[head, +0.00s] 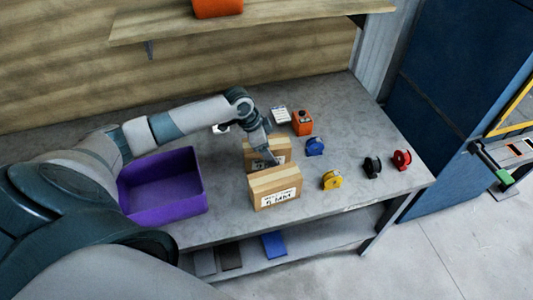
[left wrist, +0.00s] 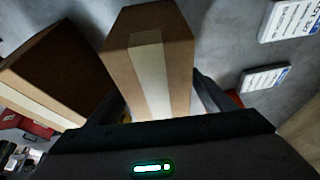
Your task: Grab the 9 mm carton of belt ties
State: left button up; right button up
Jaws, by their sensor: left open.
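Two brown cardboard cartons with pale tape and white labels stand on the grey bench. The front carton (head: 275,190) shows its label, but the print is too small to read surely. The rear carton (head: 256,146) is partly hidden by my left gripper (head: 270,157), so I cannot tell which carton is the 9 mm one. In the left wrist view, the open fingers sit on either side of one taped carton (left wrist: 150,50), not visibly closed on it. The other carton (left wrist: 60,65) is to the left there. My right gripper is out of view.
A purple bin (head: 163,207) stands left of the cartons. To the right are an orange box (head: 302,123) and blue (head: 315,147), yellow (head: 332,180), black (head: 372,167) and red (head: 402,160) spools. A wooden shelf (head: 260,25) hangs behind.

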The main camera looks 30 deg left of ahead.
pick_arm(q)
jog(key=shift+f, duration=0.25)
dwell(0.4)
jog(key=c, duration=1.6)
jog(key=shift+r, duration=0.1)
jog(key=shift+r, duration=0.1)
notch_tip(320, 180, up, 9)
jog(key=b, duration=0.3)
jog(key=shift+w+r, duration=0.1)
jog(key=shift+r, duration=0.55)
